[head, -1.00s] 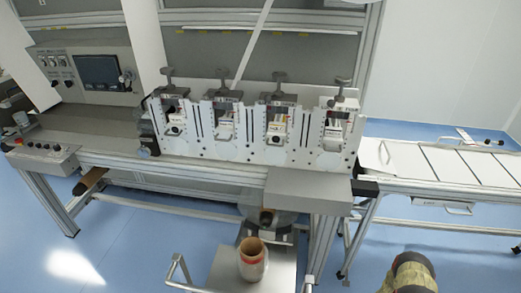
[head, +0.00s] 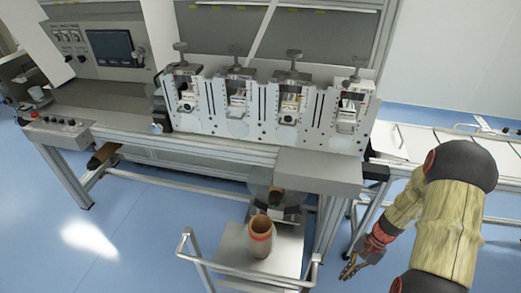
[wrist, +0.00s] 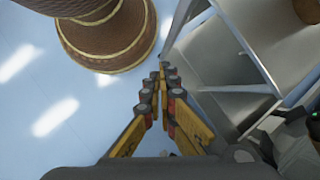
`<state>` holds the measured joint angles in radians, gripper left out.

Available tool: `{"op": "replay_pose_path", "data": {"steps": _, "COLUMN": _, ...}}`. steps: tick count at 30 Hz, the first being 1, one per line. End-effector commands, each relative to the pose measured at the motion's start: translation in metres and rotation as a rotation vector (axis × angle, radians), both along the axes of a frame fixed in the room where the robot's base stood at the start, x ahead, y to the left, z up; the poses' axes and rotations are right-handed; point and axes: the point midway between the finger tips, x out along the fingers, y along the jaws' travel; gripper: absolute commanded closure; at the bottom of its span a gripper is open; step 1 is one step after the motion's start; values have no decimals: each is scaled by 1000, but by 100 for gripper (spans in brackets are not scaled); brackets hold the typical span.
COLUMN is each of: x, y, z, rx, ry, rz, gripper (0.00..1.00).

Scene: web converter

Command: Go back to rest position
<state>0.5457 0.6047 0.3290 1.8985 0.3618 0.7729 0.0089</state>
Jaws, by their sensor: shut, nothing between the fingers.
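My gripper (head: 350,270) hangs at the lower right in the head view, to the right of the cart and in front of the machine frame. It is shut and empty. In the wrist view my gripper (wrist: 163,72) points up the picture, its yellow fingers meeting at the tips. My arm, in a tan sleeve, bends down from the right side of the head view.
The web converter (head: 265,110) fills the back, with a control screen at left. A metal cart (head: 228,245) carries a brown roll (head: 260,235) in front of it. A side table (head: 410,143) stands behind my arm. Blue floor (head: 130,245) is clear at left.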

Motion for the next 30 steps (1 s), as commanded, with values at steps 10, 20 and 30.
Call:
{"op": "replay_pose_path", "data": {"steps": 10, "x": -11, "y": 29, "z": 142, "rx": -120, "ry": -131, "rz": 271, "gripper": 100}}
{"op": "replay_pose_path", "data": {"steps": 20, "x": -44, "y": 61, "z": 245, "rx": -258, "ry": -281, "rz": 486, "gripper": 100}}
{"op": "replay_pose_path", "data": {"steps": 30, "x": -79, "y": 94, "z": 326, "rx": -410, "ry": -498, "rz": 651, "gripper": 100}}
